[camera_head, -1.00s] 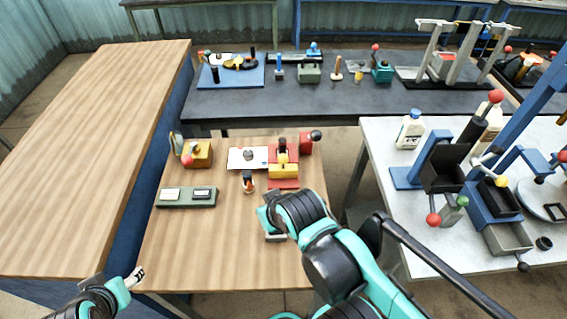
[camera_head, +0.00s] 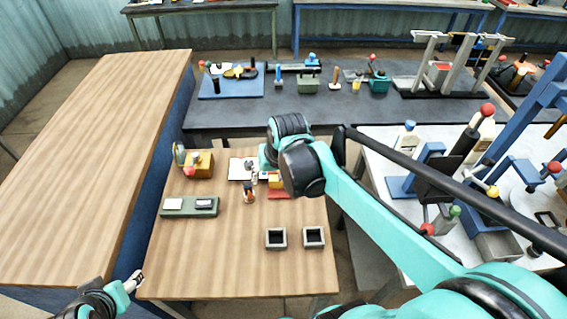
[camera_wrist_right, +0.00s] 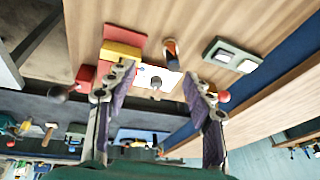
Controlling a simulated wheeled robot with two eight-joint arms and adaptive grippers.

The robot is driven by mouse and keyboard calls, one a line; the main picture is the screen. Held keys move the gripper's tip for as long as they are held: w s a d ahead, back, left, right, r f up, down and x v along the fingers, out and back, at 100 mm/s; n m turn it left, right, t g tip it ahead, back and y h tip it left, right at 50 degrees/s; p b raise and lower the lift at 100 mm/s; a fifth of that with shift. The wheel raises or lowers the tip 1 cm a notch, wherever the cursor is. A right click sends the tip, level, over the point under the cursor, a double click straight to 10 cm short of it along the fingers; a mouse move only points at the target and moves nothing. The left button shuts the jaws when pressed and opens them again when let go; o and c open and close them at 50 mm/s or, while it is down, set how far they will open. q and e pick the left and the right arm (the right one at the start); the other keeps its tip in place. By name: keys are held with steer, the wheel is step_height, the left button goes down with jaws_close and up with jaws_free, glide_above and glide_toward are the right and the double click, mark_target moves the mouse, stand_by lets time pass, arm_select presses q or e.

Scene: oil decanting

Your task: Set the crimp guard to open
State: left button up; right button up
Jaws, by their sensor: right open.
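The red-and-yellow device, seemingly the crimping one, stands on the small wooden table. In the head view my right arm covers most of it, leaving a yellow part (camera_head: 274,182) and red base (camera_head: 280,194). The right wrist view shows its yellow block (camera_wrist_right: 121,50), red plate (camera_wrist_right: 124,36) and a red block with a dark knob (camera_wrist_right: 63,92). I cannot tell which part is the guard. My right gripper (camera_wrist_right: 160,78) is open and empty, above a white plate with a grey knob (camera_wrist_right: 156,82). My left gripper (camera_head: 134,281) is at the lower left, its jaws unclear.
A small orange-and-black item (camera_head: 249,193) stands near the plate. Two square dark holders (camera_head: 276,238) sit at the front. The table's front left is clear.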

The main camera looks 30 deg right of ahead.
steer(key=w+d+f+m+g+p, duration=0.1)
steer(key=w+d, duration=0.1)
steer(key=d, duration=0.1)
steer(key=w+d+f+m+y+p, duration=0.1)
steer(key=w+d, duration=0.2)
steer(key=d, duration=0.1)
steer(key=w+d+f+m+g+p, duration=0.1)
steer(key=w+d+f+p, duration=0.1)
steer(key=w+d, duration=0.1)
steer(key=shift+w+d+m+g, duration=0.2)
steer(key=shift+d+m+g, duration=0.1)
steer(key=shift+d+m, duration=0.15)
steer(key=shift+d+f, duration=0.2)
steer(key=shift+d, duration=0.05)
steer(key=f, duration=0.2)
steer(key=f+b, duration=0.1)
steer(key=f, duration=0.2)
steer(key=w+a+f, duration=0.1)
steer(key=f, duration=0.1)
steer(key=shift+f+b, duration=0.3)
steer(key=shift+f, duration=0.05)
